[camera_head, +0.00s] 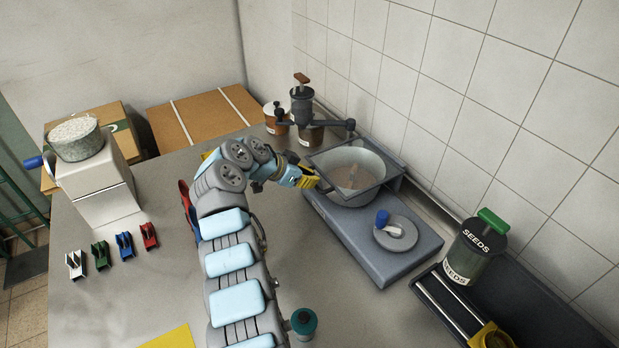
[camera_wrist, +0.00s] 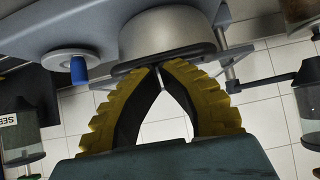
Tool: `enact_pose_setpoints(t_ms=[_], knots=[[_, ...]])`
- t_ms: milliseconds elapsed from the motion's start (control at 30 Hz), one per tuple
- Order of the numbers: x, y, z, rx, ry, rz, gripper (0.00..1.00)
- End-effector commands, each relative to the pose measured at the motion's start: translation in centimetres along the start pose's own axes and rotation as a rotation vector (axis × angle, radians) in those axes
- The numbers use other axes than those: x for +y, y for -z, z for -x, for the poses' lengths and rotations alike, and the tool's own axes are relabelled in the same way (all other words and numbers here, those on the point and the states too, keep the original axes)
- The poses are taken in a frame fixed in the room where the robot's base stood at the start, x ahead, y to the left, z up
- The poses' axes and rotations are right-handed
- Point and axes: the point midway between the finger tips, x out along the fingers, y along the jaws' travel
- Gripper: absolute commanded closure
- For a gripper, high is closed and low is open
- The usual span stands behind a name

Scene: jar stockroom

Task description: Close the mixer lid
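The mixer has a blue-grey base (camera_head: 385,262) on the counter. Its round metal bowl (camera_head: 374,160) sits in a square frame, and its open top shows a pale inside. The bowl's outer wall (camera_wrist: 165,35) also shows in the wrist view. A round grey plate with a blue knob (camera_head: 382,218) is at the base's front; the knob also shows in the wrist view (camera_wrist: 78,70). I cannot tell which part is the lid. My gripper (camera_head: 315,180) is at the bowl's left side. Its yellow fingertips (camera_wrist: 160,67) nearly meet beside the bowl. A thin metal piece shows between them; I cannot tell whether it is gripped.
A dark grinder (camera_head: 302,105) and brown jars stand behind the mixer. A seeds jar (camera_head: 470,257) with a green handle stands at right. A teal-topped container (camera_head: 303,321) is near my arm.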

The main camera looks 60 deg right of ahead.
Motion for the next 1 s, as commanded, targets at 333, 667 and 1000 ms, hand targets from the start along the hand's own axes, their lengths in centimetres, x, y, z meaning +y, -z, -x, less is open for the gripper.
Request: enact_pose_setpoints(t_ms=[333,667,1000], knots=[[0.0,0.1,0.2,0.0,0.001,0.0,1.0],[-0.2,2.6,4.0,0.0,0.006,-0.001,1.0],[-0.1,1.7,10.3,0.001,0.005,0.0,1.0]])
